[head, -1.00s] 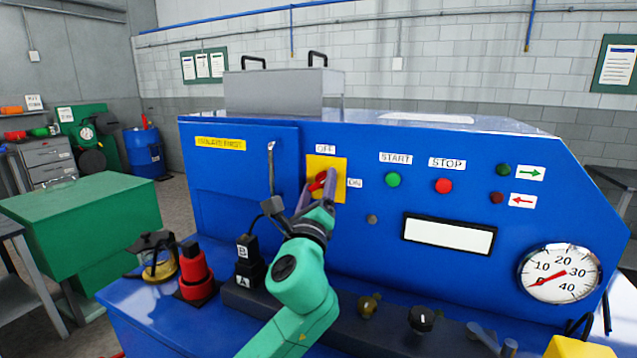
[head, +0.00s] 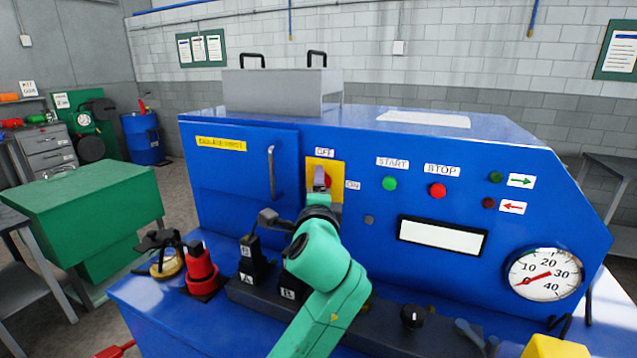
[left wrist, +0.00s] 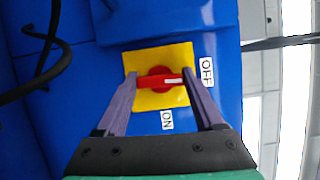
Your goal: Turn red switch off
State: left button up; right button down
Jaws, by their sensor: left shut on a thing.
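The red switch (head: 327,181) is a rotary knob on a yellow square plate (head: 340,168) on the blue machine's front panel. OFF is labelled above the plate and ON to its right. In the left wrist view the red handle (left wrist: 158,78) lies level, its white-marked end pointing at the OFF label (left wrist: 206,72). My left gripper (head: 319,180) is at the knob. The left wrist view shows its two fingers (left wrist: 159,86) shut on the handle, one at each end. In the head view the gripper hides part of the knob. My right gripper is not in view.
A door handle (head: 272,172) stands out just left of the switch. Green START (head: 390,183) and red STOP (head: 438,191) buttons are to the right. A red-and-black piece (head: 201,272) and black blocks marked A and B (head: 250,258) stand on the ledge below.

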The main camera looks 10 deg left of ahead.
pick_arm(q)
jog(key=shift+f+n, duration=0.1)
jog(key=shift+n, duration=0.3)
jog(key=o, duration=1.4)
jog(key=s+d+b, duration=0.1)
jog(key=s, duration=0.3)
jog(key=s+d+b, duration=0.1)
jog(key=s, duration=0.4)
jog(key=s+b, duration=0.2)
jog(key=s, duration=0.3)
jog(key=shift+s+d, duration=0.2)
jog(key=shift+d, duration=0.2)
